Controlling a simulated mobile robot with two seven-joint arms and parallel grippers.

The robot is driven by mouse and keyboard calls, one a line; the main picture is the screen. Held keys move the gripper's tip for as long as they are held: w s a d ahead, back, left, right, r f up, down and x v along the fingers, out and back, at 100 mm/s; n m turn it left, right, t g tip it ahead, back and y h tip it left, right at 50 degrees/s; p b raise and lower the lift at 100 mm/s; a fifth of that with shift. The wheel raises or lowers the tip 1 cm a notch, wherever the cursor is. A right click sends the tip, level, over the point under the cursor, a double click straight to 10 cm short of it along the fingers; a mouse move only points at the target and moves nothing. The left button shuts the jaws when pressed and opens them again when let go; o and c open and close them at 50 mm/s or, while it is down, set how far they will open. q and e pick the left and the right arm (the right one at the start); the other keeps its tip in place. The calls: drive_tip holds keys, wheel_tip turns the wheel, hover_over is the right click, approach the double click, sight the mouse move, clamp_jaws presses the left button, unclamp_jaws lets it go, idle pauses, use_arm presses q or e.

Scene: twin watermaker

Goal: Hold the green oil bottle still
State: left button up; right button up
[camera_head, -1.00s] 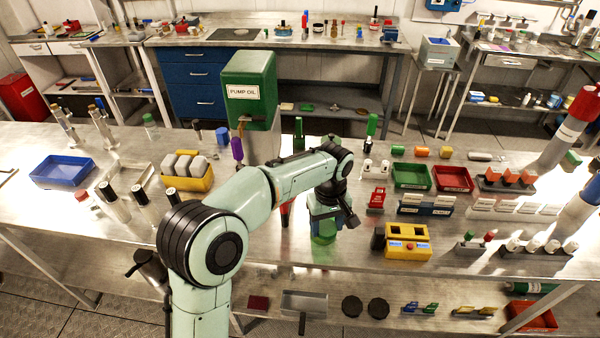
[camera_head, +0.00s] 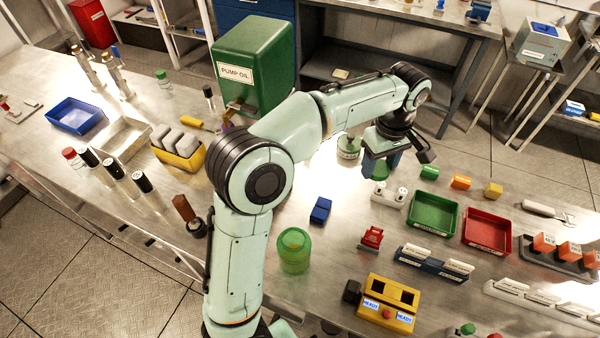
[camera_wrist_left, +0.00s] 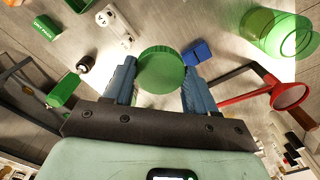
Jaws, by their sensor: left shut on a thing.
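The green oil bottle (camera_head: 294,258) is see-through and stands upright on the steel bench, right of my arm's base links. Its top looks open. It also shows at the upper right of the left wrist view (camera_wrist_left: 278,38). My left gripper (camera_head: 380,168) is away from it, farther back and to the right. In the left wrist view the gripper (camera_wrist_left: 160,85) is shut on a round green ribbed cap (camera_wrist_left: 160,68), which sits between its two blue fingers. A little of the cap's green shows under the gripper in the head view. My right gripper is in neither view.
A blue block (camera_head: 320,210) lies behind the bottle. A yellow box (camera_head: 386,304) stands to its right, with a green tray (camera_head: 412,222) and a red tray (camera_head: 465,236) beyond. The green pump oil tank (camera_head: 255,60) stands at the back.

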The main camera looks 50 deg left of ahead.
use_arm(q)
drive_tip(key=shift+w, duration=0.1)
drive_tip(key=b, duration=0.2)
hover_over(362, 215)
wheel_tip(362, 215, down, 14)
drive_tip(key=shift+a+r, duration=0.1)
drive_tip(key=shift+r, duration=0.15)
drive_tip(key=shift+f+b, duration=0.35)
drive_tip(key=shift+f, duration=2.8)
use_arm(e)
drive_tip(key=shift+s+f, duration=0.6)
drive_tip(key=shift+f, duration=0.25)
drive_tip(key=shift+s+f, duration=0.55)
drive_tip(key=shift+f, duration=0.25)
use_arm(q)
drive_tip(key=shift+f, duration=0.2)
drive_tip(key=o, duration=1.2)
drive_tip(key=shift+c, duration=0.2)
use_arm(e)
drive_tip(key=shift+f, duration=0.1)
use_arm(q)
drive_tip(key=shift+r, duration=0.15)
